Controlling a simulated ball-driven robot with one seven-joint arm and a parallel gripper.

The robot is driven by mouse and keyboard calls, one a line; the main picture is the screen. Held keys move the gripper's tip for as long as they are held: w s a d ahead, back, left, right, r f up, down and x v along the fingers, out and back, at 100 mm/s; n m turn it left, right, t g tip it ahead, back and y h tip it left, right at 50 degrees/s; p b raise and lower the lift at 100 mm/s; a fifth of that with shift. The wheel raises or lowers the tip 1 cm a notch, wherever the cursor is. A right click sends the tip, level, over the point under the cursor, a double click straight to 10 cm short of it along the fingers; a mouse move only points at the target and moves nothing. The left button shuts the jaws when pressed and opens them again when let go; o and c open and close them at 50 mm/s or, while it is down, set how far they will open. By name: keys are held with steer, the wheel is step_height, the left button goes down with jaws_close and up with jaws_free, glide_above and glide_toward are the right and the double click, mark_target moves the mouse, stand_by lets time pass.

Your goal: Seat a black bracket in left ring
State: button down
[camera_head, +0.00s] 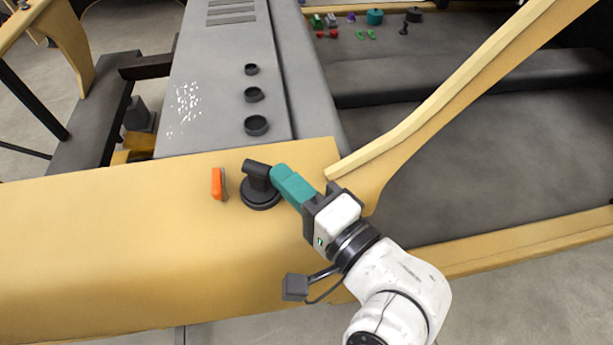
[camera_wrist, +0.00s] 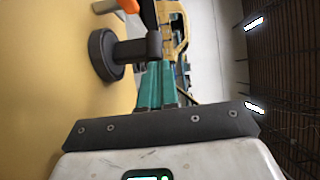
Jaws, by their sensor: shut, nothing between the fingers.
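The black bracket (camera_head: 257,168) stands on a round black base (camera_head: 261,199) on the yellow beam. Its short arm points up and left in the head view. In the wrist view the bracket (camera_wrist: 139,48) juts out from the round black base (camera_wrist: 104,55). I cannot tell whether that base is a ring or part of the bracket. My gripper (camera_head: 277,173) has teal fingers, shut and empty. Their tips are right beside the bracket; whether they touch it is unclear.
An orange piece (camera_head: 217,184) stands just left of the bracket. Several black rings, one of them the nearest (camera_head: 256,125), sit on the grey panel (camera_head: 210,90). A raised yellow rail (camera_head: 440,95) rises on the right. Small coloured parts lie at the back. The yellow beam (camera_head: 100,235) is clear on the left.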

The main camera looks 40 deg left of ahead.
stand_by(0.3)
steer(key=shift+s+a+r+p, duration=0.15)
steer(key=shift+s+a+p, duration=0.3)
steer(key=shift+a+p, duration=0.15)
steer(key=shift+s+a+f, duration=0.15)
steer(key=shift+a+f, duration=0.05)
